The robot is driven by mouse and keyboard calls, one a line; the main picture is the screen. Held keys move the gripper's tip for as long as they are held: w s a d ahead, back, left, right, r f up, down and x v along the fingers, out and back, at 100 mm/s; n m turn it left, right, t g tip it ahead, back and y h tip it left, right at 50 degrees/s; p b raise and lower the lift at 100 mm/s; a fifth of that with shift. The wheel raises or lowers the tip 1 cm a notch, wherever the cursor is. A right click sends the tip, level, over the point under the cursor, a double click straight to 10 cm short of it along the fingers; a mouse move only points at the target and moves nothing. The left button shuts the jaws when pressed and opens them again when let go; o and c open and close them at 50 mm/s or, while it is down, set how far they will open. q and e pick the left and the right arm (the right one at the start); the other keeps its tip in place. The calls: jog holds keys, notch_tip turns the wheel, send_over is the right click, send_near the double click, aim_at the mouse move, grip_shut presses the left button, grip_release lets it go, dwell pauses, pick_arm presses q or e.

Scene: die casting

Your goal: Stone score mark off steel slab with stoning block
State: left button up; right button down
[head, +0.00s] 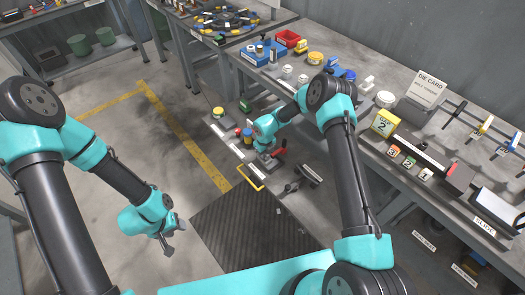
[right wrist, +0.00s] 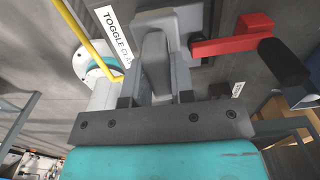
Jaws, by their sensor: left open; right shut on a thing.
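My right gripper (head: 268,160) is low at the narrow bench by the toggle clamp. In the right wrist view the right gripper (right wrist: 155,80) is shut on a grey piece (right wrist: 154,55), which I cannot surely tell to be the stoning block. The toggle clamp has a red arm (right wrist: 235,46) with a black grip, right beside the gripper; its red handle (head: 280,153) also shows in the head view. I cannot make out the steel slab or its score mark; the gripper covers that spot. My left gripper (head: 174,234) is open and empty, above the floor.
A yellow bar handle (head: 250,178) stands left of the clamp. A dark ribbed mat (head: 238,228) lies in front. The long right bench carries a die card (head: 430,87), a yellow numbered block (head: 384,123) and several tools.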

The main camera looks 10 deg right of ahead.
aim_at(269, 161)
jog(key=shift+s+f, duration=0.2)
jog(key=shift+s, duration=0.05)
jog(key=shift+s+d, duration=0.35)
jog(key=shift+s, duration=0.3)
jog(key=shift+s+d, duration=0.3)
jog(key=shift+s, duration=0.35)
jog(key=shift+w+r, duration=0.2)
jog(key=shift+r, duration=0.05)
jog(key=shift+w+a+f, duration=0.1)
jog(key=shift+w+a, duration=0.25)
jog(key=shift+w, duration=0.3)
jog(key=shift+w+a, duration=0.3)
jog(key=shift+w, duration=0.3)
jog(key=shift+w+a, duration=0.35)
jog(key=shift+w, duration=0.3)
jog(key=shift+w+a, duration=0.3)
jog(key=shift+w, duration=0.35)
jog(key=shift+f, duration=0.1)
